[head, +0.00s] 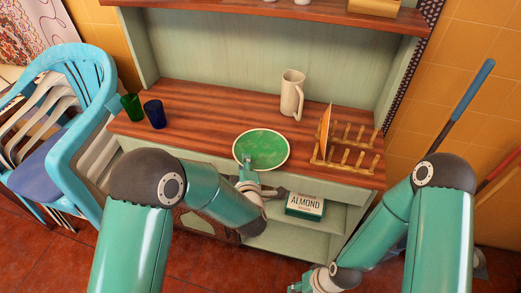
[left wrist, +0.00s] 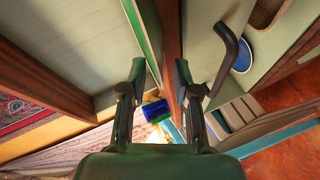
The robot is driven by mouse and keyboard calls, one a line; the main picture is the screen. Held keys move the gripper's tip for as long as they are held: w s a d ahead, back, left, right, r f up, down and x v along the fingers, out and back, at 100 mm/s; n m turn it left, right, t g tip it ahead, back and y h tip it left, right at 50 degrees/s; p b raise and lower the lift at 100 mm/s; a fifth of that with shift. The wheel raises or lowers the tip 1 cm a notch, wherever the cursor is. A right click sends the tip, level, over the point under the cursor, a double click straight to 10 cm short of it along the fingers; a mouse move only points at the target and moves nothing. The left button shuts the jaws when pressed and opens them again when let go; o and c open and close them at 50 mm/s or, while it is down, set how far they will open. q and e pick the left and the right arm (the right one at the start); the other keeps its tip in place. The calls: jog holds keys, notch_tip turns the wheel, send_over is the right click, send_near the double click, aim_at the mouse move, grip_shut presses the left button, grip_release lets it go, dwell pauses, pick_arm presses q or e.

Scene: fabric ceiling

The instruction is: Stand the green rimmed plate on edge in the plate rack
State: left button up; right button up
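The green plate (head: 265,145) with a pale rim lies flat near the front edge of the wooden counter, left of the plate rack. In the left wrist view it shows nearly edge-on as a green strip (left wrist: 142,28). My left gripper (head: 249,161) is at the plate's front rim. Its fingers (left wrist: 160,72) are apart, with the plate's edge and counter edge ahead between them; I cannot tell whether they touch. The wooden plate rack (head: 360,163) has several pegs and an orange plate (head: 325,130) standing at its left. My right gripper (head: 301,287) is low at the bottom edge, partly cut off.
A cream jug (head: 292,94) stands behind the plate. A green cup (head: 132,106) and a blue cup (head: 154,114) stand at the counter's left. An almond box (head: 305,205) sits on a shelf below. A blue chair (head: 75,75) is left; a blue-handled tool (head: 472,90) leans right.

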pick_arm(q)
grip_shut()
jog(key=shift+r, duration=0.1)
